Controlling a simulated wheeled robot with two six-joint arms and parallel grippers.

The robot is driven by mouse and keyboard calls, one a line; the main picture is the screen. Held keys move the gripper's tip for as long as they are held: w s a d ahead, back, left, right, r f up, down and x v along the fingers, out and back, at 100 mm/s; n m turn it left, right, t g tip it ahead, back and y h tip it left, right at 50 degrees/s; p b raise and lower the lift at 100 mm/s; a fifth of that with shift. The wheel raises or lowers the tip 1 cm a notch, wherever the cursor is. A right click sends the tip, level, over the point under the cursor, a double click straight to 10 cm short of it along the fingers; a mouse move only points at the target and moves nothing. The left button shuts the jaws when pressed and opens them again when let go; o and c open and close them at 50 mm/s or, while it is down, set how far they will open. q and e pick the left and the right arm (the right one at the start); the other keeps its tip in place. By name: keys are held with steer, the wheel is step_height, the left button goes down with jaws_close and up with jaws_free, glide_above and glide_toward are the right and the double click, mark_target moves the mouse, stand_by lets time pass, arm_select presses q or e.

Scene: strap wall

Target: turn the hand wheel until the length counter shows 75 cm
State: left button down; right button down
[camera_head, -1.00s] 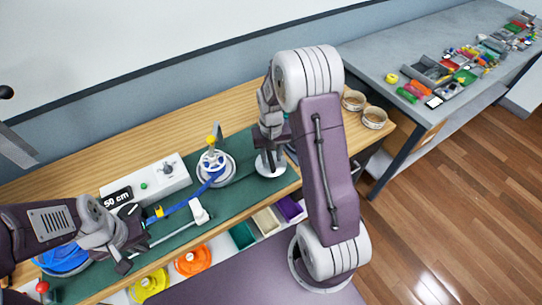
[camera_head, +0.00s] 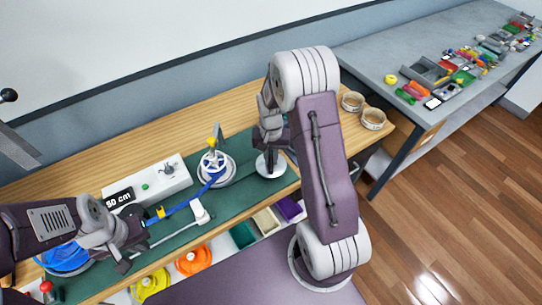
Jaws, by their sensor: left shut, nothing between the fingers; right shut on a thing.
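The length counter (camera_head: 119,197) sits on a light grey box on the bench and reads 50 cm. A white spoked wheel (camera_head: 213,161) with a yellow knob stands on a round base, and the blue strap (camera_head: 182,206) runs to it. My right gripper (camera_head: 271,147) is shut on a stand with a white round base (camera_head: 271,165), right of the spoked wheel. The gripper hides most of the stand's upper part. My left gripper (camera_head: 133,248) is shut and empty, low at the left near the strap, apart from the wheel.
A blue coil (camera_head: 64,258) lies at the left end of the green mat (camera_head: 240,197). Yellow and orange spools (camera_head: 194,260) and small bins (camera_head: 267,221) lie below the bench front. Two pale rings (camera_head: 373,118) stand at the right end. A grey side table holds many small parts.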

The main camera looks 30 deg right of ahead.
steer(key=shift+m, duration=1.3)
steer(key=c, duration=1.4)
jaws_free()
steer(key=shift+r, duration=0.1)
step_height(320, 180, up, 9)
steer(key=shift+f, duration=0.1)
